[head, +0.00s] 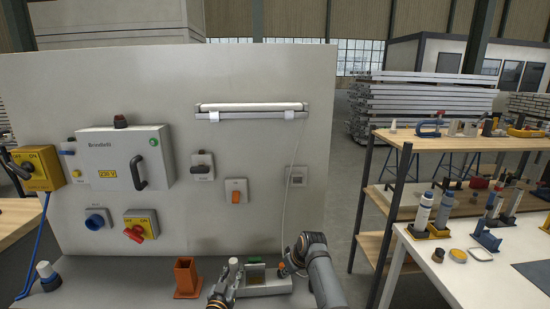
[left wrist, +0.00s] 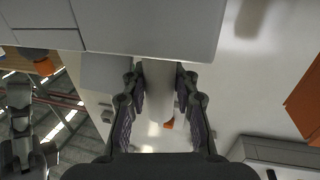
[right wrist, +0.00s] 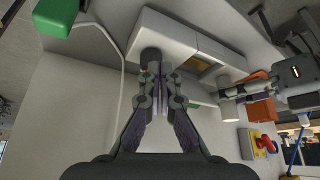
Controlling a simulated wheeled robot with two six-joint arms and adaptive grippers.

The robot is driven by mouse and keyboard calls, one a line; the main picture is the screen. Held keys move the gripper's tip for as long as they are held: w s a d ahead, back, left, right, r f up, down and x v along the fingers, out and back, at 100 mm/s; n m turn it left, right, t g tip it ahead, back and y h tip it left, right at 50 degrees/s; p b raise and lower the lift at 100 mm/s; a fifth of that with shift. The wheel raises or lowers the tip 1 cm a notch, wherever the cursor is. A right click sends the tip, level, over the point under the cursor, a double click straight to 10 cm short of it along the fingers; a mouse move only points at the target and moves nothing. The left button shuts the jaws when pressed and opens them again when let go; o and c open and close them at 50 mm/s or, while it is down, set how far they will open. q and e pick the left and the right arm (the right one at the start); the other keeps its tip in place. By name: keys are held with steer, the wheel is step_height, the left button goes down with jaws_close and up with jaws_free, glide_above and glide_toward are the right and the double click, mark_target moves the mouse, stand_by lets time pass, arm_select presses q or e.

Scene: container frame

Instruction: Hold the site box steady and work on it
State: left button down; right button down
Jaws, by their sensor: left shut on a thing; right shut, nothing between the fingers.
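The site box (head: 265,287) is a low light-grey box on the bench, with a dark panel with green on top and a white post at its left end. It also shows in the right wrist view (right wrist: 165,35), with a dark round knob (right wrist: 151,55). My left gripper (head: 231,272) is shut on the white post (left wrist: 158,78), its fingers on either side in the left wrist view. My right gripper (right wrist: 163,72) is shut and empty at the box's right end, its tips close to the knob; I cannot tell whether they touch.
An upright panel (head: 180,220) with switches and a grey cabinet (head: 125,158) stands behind the bench. An orange open holder (head: 187,278) stands left of the box. A cable (head: 290,190) hangs down the panel near my right arm. Shelves (head: 440,142) stand at right.

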step_height(320, 180, up, 3)
steer(key=shift+r, duration=0.1)
steer(key=shift+w+d+f, duration=0.3)
steer(key=shift+d+f, duration=0.05)
steer(key=shift+f, duration=0.7)
steer(key=shift+w+d+f, duration=0.3)
steer(key=shift+w+f, duration=0.05)
steer(key=shift+f, duration=0.65)
steer(key=shift+w+d+f, duration=0.3)
steer(key=shift+d+f, duration=0.05)
steer(key=shift+f, duration=0.7)
steer(key=shift+w+a, duration=0.3)
steer(key=shift+a, duration=0.35)
steer(key=shift+s+a+r, duration=0.1)
steer(key=shift+s+a, duration=0.35)
steer(key=shift+a, duration=0.25)
